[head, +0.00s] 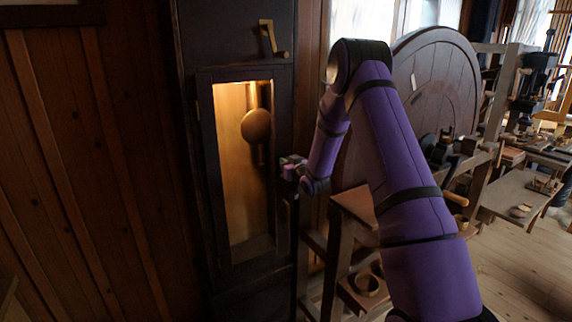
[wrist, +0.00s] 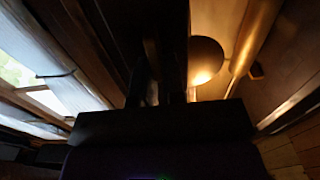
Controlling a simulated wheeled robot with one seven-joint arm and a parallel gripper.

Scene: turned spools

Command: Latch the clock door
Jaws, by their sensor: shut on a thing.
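The tall dark clock stands at centre left in the head view. Its clock door (head: 206,150) is a dark frame around a lit opening. I cannot tell whether it sits flush with the case. A brass latch (head: 268,40) with a bent arm and short peg is on the case above the door's upper right corner. My gripper (head: 289,168) is at the door's right edge, about mid-height, well below the latch. It is shut on a dark part there, seemingly of the door; the exact part is too dark to make out. The fingertips are also dark in the wrist view (wrist: 163,92).
A round pendulum bob (head: 256,126) hangs inside the lit case; it also shows in the wrist view (wrist: 206,60). A large wooden wheel (head: 440,85) and a wooden stand (head: 345,235) crowd the right side. Wood panelling (head: 75,150) covers the left wall.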

